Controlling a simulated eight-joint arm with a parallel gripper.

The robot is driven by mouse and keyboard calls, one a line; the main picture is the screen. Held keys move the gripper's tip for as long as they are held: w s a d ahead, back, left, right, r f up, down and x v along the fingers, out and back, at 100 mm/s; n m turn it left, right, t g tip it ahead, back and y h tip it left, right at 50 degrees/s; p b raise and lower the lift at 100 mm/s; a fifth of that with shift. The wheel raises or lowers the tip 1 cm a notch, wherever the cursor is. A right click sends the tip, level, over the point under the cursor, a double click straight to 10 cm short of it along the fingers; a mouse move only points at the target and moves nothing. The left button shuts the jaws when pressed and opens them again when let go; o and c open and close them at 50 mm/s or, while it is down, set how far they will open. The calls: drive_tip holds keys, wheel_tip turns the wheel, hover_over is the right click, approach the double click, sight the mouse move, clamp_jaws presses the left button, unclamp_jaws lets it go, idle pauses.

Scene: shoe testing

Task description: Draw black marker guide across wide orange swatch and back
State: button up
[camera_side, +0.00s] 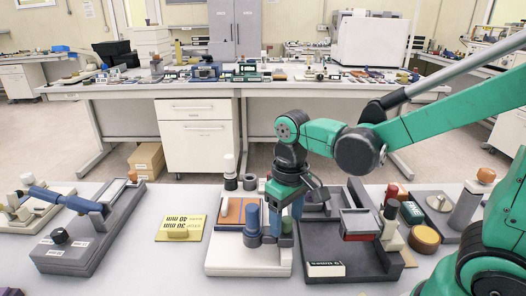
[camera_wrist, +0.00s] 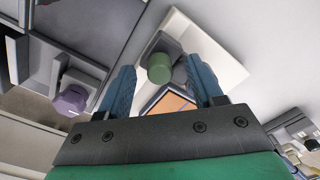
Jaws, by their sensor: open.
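The wide orange swatch (camera_side: 235,210) lies on a white base plate (camera_side: 225,262) in the middle of the bench. Part of it also shows in the wrist view (camera_wrist: 172,102), cut off by my gripper. A green cylinder (camera_wrist: 159,68) stands on a grey part of the white plate, between my fingers in that view. My gripper (camera_side: 284,217) points down over the right side of the plate with its blue fingers apart. I see nothing held. A black piece with a white top (camera_side: 230,181) stands behind the swatch; I cannot tell whether it is the marker guide.
A dark tray (camera_side: 345,245) with raised parts is close on the right. A yellow card (camera_side: 181,228) and a grey device (camera_side: 88,235) lie left. Bare bench top shows between the card and the grey device.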

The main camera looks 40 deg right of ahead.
drive_tip(key=shift+f, duration=0.1)
clamp_jaws()
idle(1.4)
